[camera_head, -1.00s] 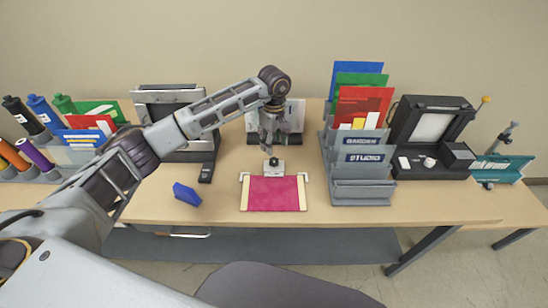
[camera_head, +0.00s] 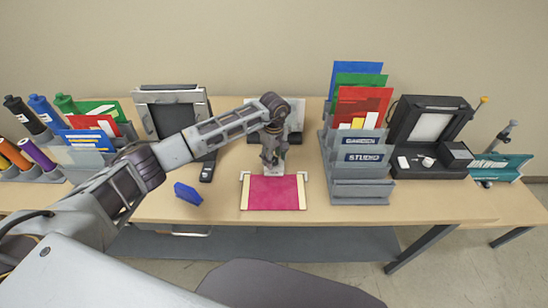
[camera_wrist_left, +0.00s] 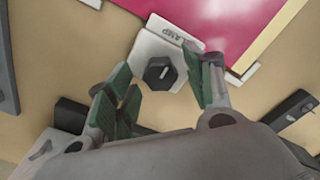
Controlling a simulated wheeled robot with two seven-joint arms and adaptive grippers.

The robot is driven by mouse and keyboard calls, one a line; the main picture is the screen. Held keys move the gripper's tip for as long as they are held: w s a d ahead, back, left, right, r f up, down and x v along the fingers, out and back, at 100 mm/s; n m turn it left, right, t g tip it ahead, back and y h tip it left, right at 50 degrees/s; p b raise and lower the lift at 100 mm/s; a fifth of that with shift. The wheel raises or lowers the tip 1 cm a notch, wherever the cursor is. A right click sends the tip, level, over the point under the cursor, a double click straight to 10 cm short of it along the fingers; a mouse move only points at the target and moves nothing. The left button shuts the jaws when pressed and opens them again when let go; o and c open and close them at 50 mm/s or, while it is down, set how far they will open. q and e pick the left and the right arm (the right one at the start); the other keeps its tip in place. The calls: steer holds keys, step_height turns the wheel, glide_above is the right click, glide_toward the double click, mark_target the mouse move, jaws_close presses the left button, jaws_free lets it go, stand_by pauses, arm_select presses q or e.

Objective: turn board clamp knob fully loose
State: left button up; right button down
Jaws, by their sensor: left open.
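The clamp sits at the back edge of the board with a magenta sheet (camera_head: 273,193). My left gripper (camera_head: 270,162) is over the clamp and hides the knob in the head view. In the left wrist view its green-padded fingers (camera_wrist_left: 160,88) are open, one on each side of the knob. I cannot tell whether they touch it. My right gripper is not in view.
A grey file rack (camera_head: 360,188) with coloured folders stands right of the board. A blue block (camera_head: 187,194) lies to the left. A black device (camera_head: 205,172) and a framed panel (camera_head: 172,110) stand behind it. Bare table surrounds the board's front.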

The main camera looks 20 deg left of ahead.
arm_select(q)
steer(key=shift+c, duration=0.4)
steer(key=c, duration=0.9)
steer(key=shift+c, duration=0.3)
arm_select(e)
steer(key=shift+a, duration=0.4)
